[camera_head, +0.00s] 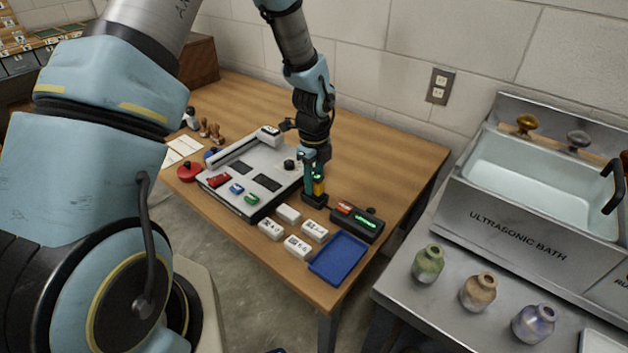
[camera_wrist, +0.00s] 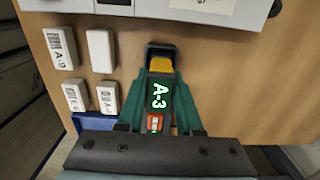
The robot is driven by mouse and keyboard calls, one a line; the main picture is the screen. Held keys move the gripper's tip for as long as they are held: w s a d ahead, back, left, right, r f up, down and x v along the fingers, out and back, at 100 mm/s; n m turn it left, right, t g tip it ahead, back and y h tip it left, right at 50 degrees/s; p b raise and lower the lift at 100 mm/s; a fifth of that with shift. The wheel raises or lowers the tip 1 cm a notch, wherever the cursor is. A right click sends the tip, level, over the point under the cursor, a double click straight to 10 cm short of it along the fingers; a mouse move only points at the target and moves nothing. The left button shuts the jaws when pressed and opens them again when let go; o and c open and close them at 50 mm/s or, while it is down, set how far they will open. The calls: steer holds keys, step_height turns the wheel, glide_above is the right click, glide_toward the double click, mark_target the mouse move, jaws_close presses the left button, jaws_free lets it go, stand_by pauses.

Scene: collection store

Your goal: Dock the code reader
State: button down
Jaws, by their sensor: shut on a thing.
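The code reader (camera_wrist: 158,96) is clamped between the teal fingers of my gripper (camera_wrist: 160,118). In the head view my gripper (camera_head: 315,172) points down near the table's right side, and the reader's yellow part (camera_head: 319,187) shows between the fingers.
A dark box (camera_head: 357,223) with red and green panels stands just right of my gripper. Several white label blocks (camera_head: 298,246) and a blue tray (camera_head: 338,260) lie in front. A grey console (camera_head: 240,170) is to the left. The table's back right is clear.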

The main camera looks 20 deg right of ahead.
steer(key=shift+f, duration=0.15)
steer(key=c, duration=0.8)
jaws_free()
steer(key=shift+c, duration=0.2)
step_height(320, 180, up, 11)
steer(key=p, duration=0.9)
steer(key=shift+a, duration=0.1)
